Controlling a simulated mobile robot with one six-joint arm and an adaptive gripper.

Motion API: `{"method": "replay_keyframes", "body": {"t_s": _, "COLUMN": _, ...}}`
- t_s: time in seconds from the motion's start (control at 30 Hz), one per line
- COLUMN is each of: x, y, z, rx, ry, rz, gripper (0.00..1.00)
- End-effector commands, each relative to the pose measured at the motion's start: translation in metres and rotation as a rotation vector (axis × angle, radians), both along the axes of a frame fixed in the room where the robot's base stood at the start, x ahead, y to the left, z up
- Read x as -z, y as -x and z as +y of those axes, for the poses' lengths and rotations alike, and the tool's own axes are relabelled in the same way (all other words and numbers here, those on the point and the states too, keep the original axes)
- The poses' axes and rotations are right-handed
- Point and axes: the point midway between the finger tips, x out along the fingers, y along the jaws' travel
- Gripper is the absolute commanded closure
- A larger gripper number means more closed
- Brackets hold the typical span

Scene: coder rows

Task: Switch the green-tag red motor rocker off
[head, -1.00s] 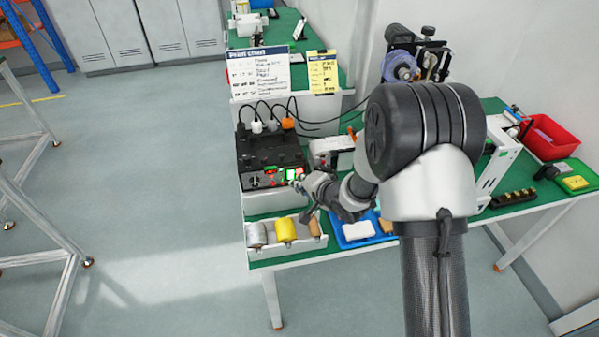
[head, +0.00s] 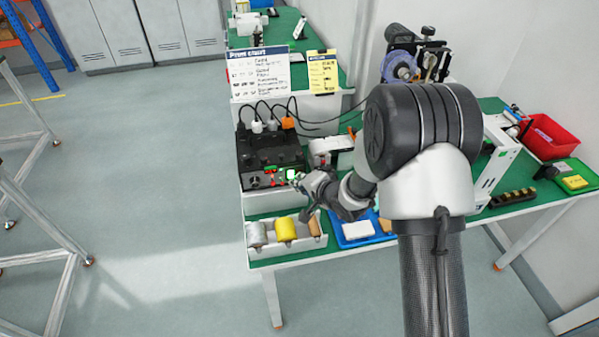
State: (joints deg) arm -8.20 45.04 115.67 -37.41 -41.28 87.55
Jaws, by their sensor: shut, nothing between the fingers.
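A black control box (head: 268,150) stands on a pale stand at the left end of the green bench. Its front panel has a round knob (head: 254,182), small green and red parts and a bright green lit display (head: 291,174). A small green patch (head: 270,168) sits on the panel left of the display; the rockers are too small to read their positions. My gripper (head: 299,183) is shut and empty, close in front of the panel's right end. I cannot tell whether it touches the panel. It hides part of that end.
A white tray with a grey spool (head: 257,234) and a yellow spool (head: 285,229) sits below the box. A blue tray (head: 352,242) lies right of it. Plugs and cables (head: 272,125) run behind the box, before a white sign (head: 259,74) and a yellow sign (head: 322,73).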

Motion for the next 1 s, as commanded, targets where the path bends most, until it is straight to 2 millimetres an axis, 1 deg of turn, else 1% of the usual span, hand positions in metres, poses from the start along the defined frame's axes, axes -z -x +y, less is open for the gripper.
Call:
{"method": "replay_keyframes", "body": {"t_s": 0.2, "x": 0.001, "y": 0.010, "z": -0.003, "rx": 0.001, "ry": 0.000, "rz": 0.001, "gripper": 1.00}}
{"method": "replay_keyframes", "body": {"t_s": 0.57, "x": 0.002, "y": 0.013, "z": -0.004, "rx": 0.001, "ry": 0.000, "rz": 0.001, "gripper": 1.00}}
{"method": "replay_keyframes", "body": {"t_s": 1.0, "x": 0.009, "y": 0.052, "z": -0.015, "rx": 0.001, "ry": 0.000, "rz": 0.001, "gripper": 1.00}}
